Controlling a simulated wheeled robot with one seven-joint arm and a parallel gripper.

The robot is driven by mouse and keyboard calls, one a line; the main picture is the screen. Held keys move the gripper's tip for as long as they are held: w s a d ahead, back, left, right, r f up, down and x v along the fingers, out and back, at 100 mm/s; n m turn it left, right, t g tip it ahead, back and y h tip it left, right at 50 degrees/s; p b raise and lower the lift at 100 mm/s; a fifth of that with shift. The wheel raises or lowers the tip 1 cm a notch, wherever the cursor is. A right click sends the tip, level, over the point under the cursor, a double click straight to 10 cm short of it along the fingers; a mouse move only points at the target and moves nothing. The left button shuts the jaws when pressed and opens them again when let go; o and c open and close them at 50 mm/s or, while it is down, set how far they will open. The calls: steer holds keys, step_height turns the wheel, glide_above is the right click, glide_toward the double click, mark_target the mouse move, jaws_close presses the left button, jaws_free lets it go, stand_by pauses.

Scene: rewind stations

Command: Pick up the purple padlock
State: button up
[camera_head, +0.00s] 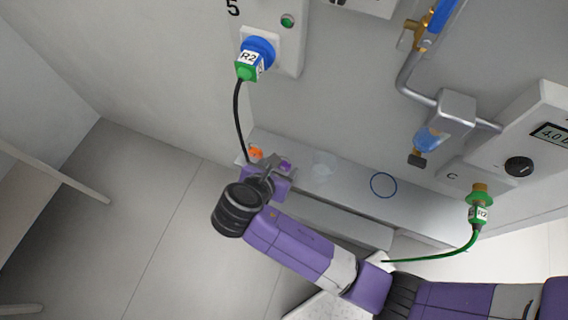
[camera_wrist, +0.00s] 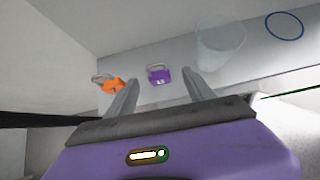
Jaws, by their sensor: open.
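The purple padlock (camera_wrist: 159,76) lies on a grey shelf, its shackle pointing away from me in the wrist view. In the head view a small part of the padlock (camera_head: 285,166) shows just past my gripper. My gripper (camera_wrist: 160,90) is open and empty. In the wrist view its two fingers stand to either side of the padlock, which appears between and a little beyond them; I cannot tell the exact gap. In the head view my gripper (camera_head: 279,168) is over the shelf's left end.
An orange padlock (camera_wrist: 112,85) lies close left of the purple one. A clear cup (camera_wrist: 221,42) and a blue ring (camera_wrist: 284,26) are to the right on the shelf (camera_head: 345,190). A black cable (camera_head: 237,115) hangs from the R2 plug behind my gripper. A green cable (camera_head: 440,258) hangs at right.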

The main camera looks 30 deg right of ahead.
mark_target(284, 163)
steer(key=b+x, duration=0.1)
steer(key=x, duration=0.4)
steer(key=shift+w+f, duration=0.15)
steer(key=shift+f, duration=0.2)
jaws_close()
steer(key=shift+r, duration=0.1)
step_height(284, 163, up, 20)
steer(key=p, duration=0.4)
